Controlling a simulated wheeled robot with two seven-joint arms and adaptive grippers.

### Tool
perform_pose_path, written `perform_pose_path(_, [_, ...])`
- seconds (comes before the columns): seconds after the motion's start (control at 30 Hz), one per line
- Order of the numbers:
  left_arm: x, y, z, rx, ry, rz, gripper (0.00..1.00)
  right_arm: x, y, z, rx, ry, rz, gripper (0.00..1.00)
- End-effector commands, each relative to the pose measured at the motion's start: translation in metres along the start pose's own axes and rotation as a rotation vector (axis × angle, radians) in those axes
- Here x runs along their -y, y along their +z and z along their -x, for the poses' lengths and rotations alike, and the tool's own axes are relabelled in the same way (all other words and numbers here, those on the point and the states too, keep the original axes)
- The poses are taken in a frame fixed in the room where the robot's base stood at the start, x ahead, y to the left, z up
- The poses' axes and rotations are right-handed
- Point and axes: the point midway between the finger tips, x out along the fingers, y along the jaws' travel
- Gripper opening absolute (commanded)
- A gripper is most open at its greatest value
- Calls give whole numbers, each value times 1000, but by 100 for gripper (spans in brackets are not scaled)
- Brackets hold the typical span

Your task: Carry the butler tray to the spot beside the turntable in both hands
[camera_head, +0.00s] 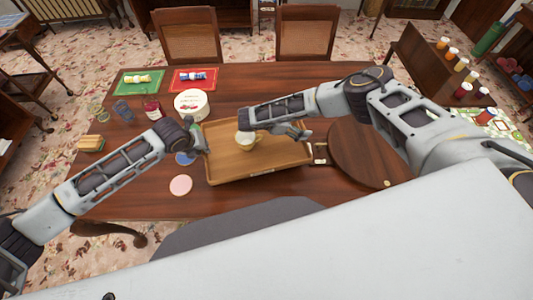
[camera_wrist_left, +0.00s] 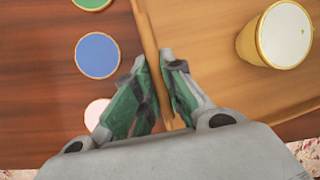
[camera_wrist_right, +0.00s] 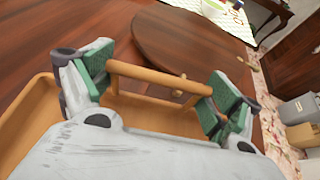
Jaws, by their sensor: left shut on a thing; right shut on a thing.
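The wooden butler tray (camera_head: 225,172) is at the middle of the table, just left of the round wooden turntable (camera_head: 355,160). A pale yellow cup (camera_wrist_left: 262,45) stands on the tray. My left gripper (camera_wrist_left: 160,62) is shut on the tray's left rim, one finger each side. My right gripper (camera_wrist_right: 155,88) is at the tray's right end, its fingers at the two ends of the raised bar handle (camera_wrist_right: 150,77), shut on it. The turntable also shows just beyond the handle in the right wrist view (camera_wrist_right: 195,45). I cannot tell whether the tray is clear of the table.
Blue (camera_wrist_left: 97,54) and pink (camera_head: 181,185) coasters lie left of the tray. Green (camera_head: 128,86) and red (camera_head: 205,86) mats lie at the far edge.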

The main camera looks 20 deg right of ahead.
Motion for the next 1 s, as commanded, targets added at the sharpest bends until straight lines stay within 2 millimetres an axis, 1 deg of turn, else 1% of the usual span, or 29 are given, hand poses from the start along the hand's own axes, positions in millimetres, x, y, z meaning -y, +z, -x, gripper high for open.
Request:
perform_pose_path(0.43, [-4, -7, -18, 2, -1, 0, 0, 0, -18, -8, 1, 0, -1, 43])
perform_pose_path(1.0, [-4, -7, -19, 2, -1, 0, 0, 0, -20, -8, 1, 0, -1, 43])
